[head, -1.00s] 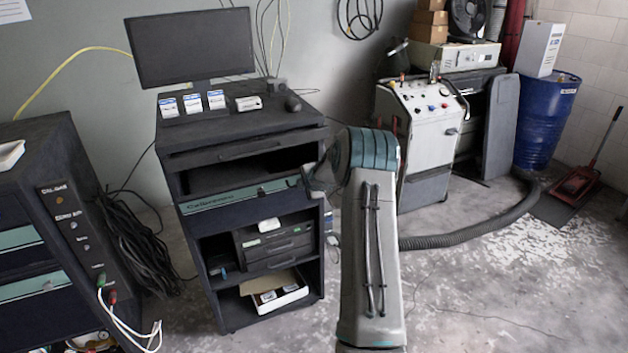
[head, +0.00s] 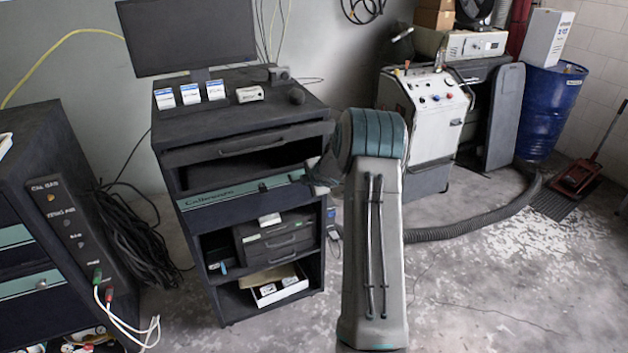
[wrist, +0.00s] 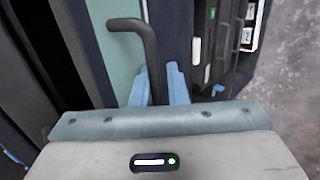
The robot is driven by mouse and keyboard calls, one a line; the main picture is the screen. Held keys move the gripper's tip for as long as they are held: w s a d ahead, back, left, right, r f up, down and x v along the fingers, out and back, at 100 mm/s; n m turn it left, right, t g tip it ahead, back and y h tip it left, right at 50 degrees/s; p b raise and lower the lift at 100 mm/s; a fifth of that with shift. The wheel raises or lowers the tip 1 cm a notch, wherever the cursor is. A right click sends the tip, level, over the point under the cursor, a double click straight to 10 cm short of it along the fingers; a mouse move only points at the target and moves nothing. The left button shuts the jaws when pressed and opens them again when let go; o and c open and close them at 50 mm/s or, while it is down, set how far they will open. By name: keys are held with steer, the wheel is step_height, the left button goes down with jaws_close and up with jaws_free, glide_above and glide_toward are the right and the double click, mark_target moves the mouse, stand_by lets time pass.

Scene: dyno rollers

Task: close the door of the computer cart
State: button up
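The dark computer cart (head: 245,130) stands left of centre in the head view. A teal, lettered front panel (head: 240,196) crosses its middle; I cannot tell whether this is the door. The shelves below are uncovered. In the wrist view the teal panel (wrist: 118,62) carries a black bent handle (wrist: 151,50). My gripper (wrist: 159,85) has its two blue fingers on either side of this handle, close against it, and appears shut on it. In the head view my arm hides most of the gripper and the panel's right end.
A monitor (head: 188,38) and small boxes stand on the cart. A dark cabinet (head: 60,190) with cables is at left. A white machine (head: 425,110) and a blue drum (head: 550,105) stand at back right, with a hose (head: 480,222) on the floor. Floor at front right is clear.

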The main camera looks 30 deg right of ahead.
steer(key=s+r+p, duration=0.4)
steer(key=s+r, duration=0.2)
steer(key=r, duration=0.3)
steer(key=shift+s+a, duration=0.3)
steer(key=shift+r, duration=0.1)
stand_by(0.6)
steer(key=p+v, duration=0.2)
steer(key=v, duration=1.1)
steer(key=shift+s+r, duration=0.15)
steer(key=shift+s, duration=0.2)
